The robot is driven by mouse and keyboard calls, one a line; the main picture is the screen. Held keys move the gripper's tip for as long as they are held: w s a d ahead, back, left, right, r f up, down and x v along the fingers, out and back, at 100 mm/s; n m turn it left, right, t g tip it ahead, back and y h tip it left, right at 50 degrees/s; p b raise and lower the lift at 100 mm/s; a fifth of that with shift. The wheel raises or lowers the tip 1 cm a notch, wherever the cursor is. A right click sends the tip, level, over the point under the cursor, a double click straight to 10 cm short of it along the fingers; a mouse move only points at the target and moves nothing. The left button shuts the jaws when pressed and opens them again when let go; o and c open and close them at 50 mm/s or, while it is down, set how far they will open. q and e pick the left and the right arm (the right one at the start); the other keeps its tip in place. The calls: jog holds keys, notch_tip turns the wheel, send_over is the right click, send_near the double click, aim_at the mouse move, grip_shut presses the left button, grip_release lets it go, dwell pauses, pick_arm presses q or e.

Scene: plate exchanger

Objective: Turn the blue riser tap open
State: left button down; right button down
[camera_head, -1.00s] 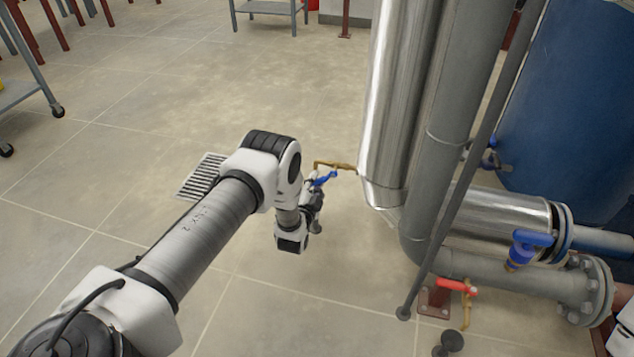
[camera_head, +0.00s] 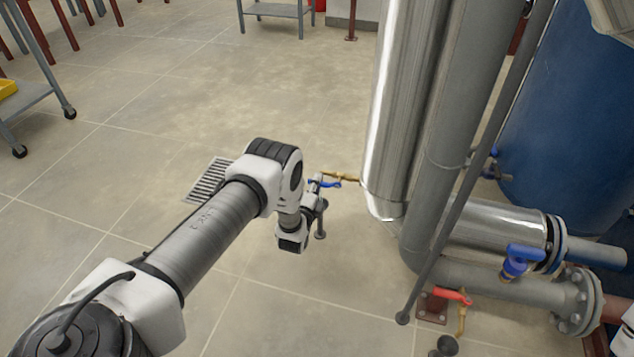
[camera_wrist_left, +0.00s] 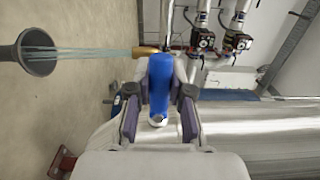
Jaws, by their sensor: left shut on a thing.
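The blue riser tap has a blue lever (camera_head: 325,184) on a brass body (camera_head: 345,177) beside the shiny clad riser pipe (camera_head: 395,110). In the head view the lever lies roughly in line with the brass body. My left gripper (camera_head: 318,183) is at the lever, partly hidden by its own wrist. In the left wrist view the blue lever (camera_wrist_left: 160,85) sits between the two fingers of my left gripper (camera_wrist_left: 160,112), which is shut on it. Pale blue streaks like water run from the brass part (camera_wrist_left: 146,51) to a grey round funnel (camera_wrist_left: 38,55). My right gripper is out of view.
A grey pipe (camera_head: 445,150) and a thin slanted pipe (camera_head: 450,190) stand right of the riser. A red-handled tap (camera_head: 452,295) and another blue-handled valve (camera_head: 520,258) are lower right. A floor grate (camera_head: 208,181) lies left of my arm. Open floor surrounds it.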

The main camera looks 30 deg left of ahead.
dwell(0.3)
pick_arm(q)
jog(key=c, duration=1)
grip_release()
jog(key=v, duration=1.2)
